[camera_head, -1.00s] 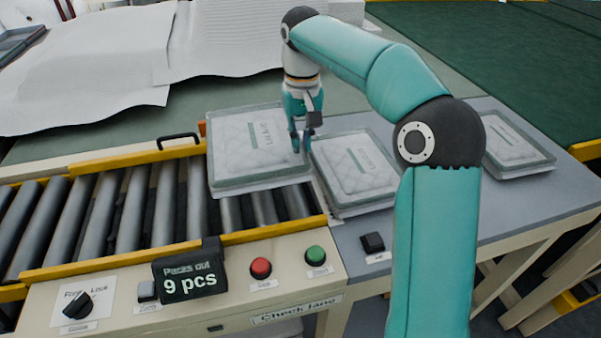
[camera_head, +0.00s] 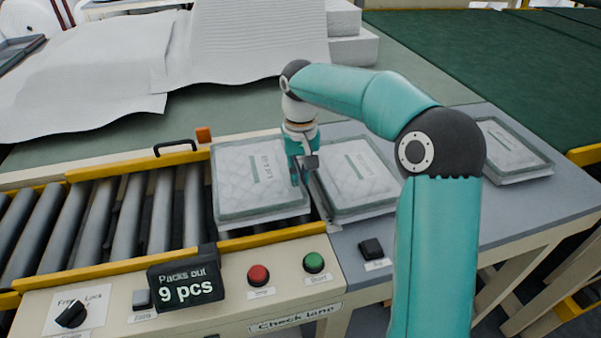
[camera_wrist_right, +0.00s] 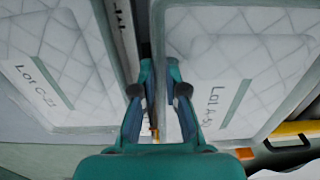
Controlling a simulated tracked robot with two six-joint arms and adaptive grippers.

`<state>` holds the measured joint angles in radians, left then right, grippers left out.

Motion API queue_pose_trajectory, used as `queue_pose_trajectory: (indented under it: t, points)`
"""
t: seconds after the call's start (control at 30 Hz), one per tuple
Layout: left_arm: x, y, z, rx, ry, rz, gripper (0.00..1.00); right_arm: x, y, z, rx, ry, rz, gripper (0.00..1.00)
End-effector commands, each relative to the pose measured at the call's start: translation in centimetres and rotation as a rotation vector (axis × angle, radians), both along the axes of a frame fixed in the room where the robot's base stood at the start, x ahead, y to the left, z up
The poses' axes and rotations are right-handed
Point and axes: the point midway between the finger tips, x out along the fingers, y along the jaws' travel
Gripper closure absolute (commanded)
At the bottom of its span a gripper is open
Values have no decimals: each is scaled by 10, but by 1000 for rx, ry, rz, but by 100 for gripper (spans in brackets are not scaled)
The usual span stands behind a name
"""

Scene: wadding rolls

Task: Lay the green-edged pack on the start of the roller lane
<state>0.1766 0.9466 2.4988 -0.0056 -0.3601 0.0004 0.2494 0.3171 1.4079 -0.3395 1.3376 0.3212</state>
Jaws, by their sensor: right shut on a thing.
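A quilted white pack with a grey-green edge and a green label stripe (camera_head: 245,180) is over the right end of the roller lane (camera_head: 130,215). It looks level and on or just above the rollers; the contact is hidden. My right gripper (camera_head: 296,180) is shut on this pack's right edge. In the right wrist view the fingers (camera_wrist_right: 159,95) pinch the near edge of the pack (camera_wrist_right: 215,85), whose print begins "Lot A". A similar pack (camera_head: 355,172) lies on the grey table close to its right. My left gripper is not in view.
Another pack (camera_head: 512,148) lies farther right on the table (camera_head: 470,225). Yellow rails (camera_head: 130,263) border the rollers. An orange block (camera_head: 203,134) and a black handle (camera_head: 176,146) stand at the far rail. A counter (camera_head: 187,286) reads 9 pcs, beside red (camera_head: 258,275) and green buttons (camera_head: 313,262).

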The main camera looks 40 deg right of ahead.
Motion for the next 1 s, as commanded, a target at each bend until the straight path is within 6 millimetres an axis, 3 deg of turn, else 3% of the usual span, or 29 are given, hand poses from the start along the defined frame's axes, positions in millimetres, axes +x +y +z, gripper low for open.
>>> queue_pose_trajectory:
  t: [0.4, 0.43, 0.57, 1.0]
  points:
    - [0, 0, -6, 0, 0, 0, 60, 0, 0, -10, 0, 0, 0, 100]
    - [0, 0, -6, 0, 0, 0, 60, 0, 0, -10, 0, 0, 0, 87]
    - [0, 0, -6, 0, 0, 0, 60, 0, 0, -10, 0, 1, 1, 65]
    - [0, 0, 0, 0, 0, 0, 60, 1, 1, -2, 0, 0, 1, 63]
